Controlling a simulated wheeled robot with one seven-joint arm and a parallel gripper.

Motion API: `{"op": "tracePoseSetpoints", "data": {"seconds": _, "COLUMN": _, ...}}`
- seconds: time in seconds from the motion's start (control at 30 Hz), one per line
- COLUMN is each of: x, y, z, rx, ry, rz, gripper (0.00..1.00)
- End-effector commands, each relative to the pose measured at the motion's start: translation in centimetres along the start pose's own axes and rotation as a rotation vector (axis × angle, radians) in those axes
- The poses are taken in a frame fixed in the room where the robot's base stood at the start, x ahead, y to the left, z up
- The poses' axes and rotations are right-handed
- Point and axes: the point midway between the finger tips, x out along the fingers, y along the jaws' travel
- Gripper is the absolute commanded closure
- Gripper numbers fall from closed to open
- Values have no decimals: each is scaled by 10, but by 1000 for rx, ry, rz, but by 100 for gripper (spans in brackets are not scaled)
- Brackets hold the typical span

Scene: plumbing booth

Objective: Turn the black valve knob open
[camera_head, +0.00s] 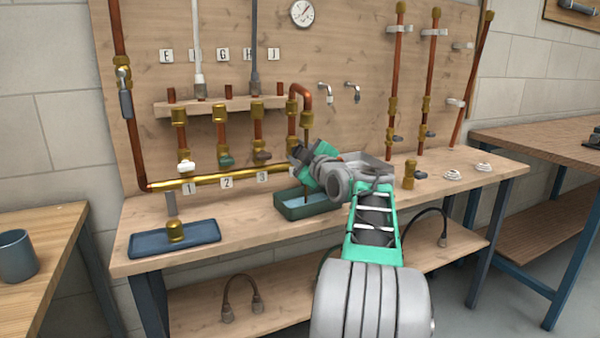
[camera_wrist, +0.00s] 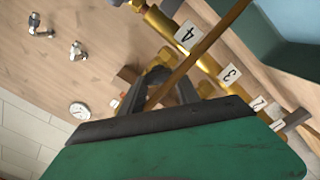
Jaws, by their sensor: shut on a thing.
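My gripper (camera_head: 298,153) reaches to the fourth, rightmost branch of the brass manifold (camera_head: 215,179). In the wrist view its dark fingers (camera_wrist: 162,88) are closed around a dark knob, which looks like the black valve knob (camera_wrist: 157,74), near number tag 4 (camera_wrist: 187,34). In the head view my gripper hides this knob, and its turned angle cannot be told. The other branches carry a white knob (camera_head: 186,167), a green knob (camera_head: 226,160) and a dark knob (camera_head: 262,156).
A thin brass outlet tube (camera_head: 306,135) runs down close beside my gripper; it crosses the wrist view (camera_wrist: 205,45). A teal tray (camera_head: 310,209) stands below. A blue tray (camera_head: 150,245) with a brass fitting lies left. Two small taps (camera_head: 325,90) sit on the board.

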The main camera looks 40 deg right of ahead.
Motion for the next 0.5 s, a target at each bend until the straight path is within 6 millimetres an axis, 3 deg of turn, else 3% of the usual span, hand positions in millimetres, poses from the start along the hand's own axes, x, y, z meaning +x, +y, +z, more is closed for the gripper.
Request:
{"op": "tracePoseSetpoints", "data": {"seconds": 0.03, "x": 0, "y": -8, "z": 6, "rx": -42, "ry": 0, "rz": 1, "gripper": 100}}
{"op": "tracePoseSetpoints", "data": {"seconds": 0.5, "x": 0, "y": -7, "z": 4, "rx": -425, "ry": 0, "rz": -1, "gripper": 100}}
